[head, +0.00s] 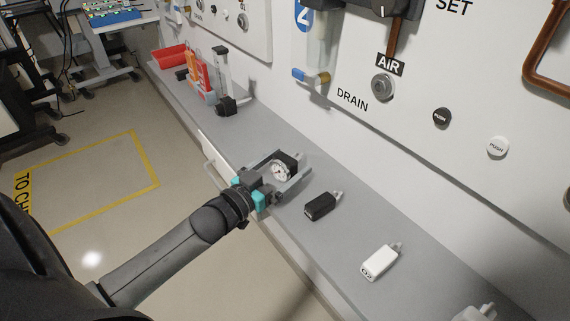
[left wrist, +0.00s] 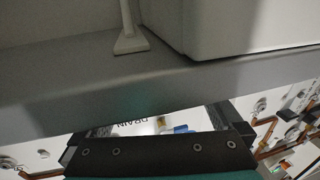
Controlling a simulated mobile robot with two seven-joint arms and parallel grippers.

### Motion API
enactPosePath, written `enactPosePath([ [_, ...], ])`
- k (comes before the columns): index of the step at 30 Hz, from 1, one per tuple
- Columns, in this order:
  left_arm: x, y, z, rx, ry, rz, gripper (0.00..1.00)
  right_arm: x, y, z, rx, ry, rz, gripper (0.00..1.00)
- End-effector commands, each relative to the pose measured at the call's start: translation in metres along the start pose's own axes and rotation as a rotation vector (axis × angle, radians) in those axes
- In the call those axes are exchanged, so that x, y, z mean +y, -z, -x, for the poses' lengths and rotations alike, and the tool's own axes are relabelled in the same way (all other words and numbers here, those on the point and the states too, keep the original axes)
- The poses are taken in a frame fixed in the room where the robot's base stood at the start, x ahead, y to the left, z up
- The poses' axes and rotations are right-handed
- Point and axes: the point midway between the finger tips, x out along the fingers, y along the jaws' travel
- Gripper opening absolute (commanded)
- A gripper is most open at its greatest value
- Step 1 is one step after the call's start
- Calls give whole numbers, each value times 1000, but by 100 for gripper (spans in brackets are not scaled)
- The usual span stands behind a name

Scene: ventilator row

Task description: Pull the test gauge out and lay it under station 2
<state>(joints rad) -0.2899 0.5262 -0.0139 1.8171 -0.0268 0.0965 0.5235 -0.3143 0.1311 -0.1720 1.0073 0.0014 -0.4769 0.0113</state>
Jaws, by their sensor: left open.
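The test gauge (head: 280,172), with a round white dial and a dark body, is at the grey shelf below station 2, beneath the DRAIN label. My left gripper (head: 291,171) is open, its fingers on either side of the gauge; I cannot tell whether they touch it. Whether the gauge rests fully on the shelf is also unclear. Station 2's blue number sign (head: 303,15) is at the top. Its AIR port (head: 383,87) has nothing plugged in. The left wrist view shows my open jaws (left wrist: 165,122), but I cannot make out the gauge there. My right gripper is not in view.
A black plug-like piece (head: 320,206) and a white one (head: 380,262) lie on the shelf (head: 340,245) to the right. A clear-columned device (head: 224,90), orange items and a red bin (head: 170,57) stand farther left. The wall panel rises behind.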

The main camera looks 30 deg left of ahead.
Motion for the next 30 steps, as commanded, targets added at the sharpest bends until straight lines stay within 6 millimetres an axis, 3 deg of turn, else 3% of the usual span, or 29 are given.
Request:
enactPosePath([
  [7, 0, -1, 7, -3, 1, 1, 100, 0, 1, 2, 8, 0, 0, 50],
  [11, 0, -1, 22, -6, 1, 3, 100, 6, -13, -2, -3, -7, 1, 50],
  [21, 0, 0, 80, -6, 2, 2, 100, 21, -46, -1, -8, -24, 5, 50],
  [30, 0, 1, 130, -3, 1, 1, 100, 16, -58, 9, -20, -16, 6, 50],
])
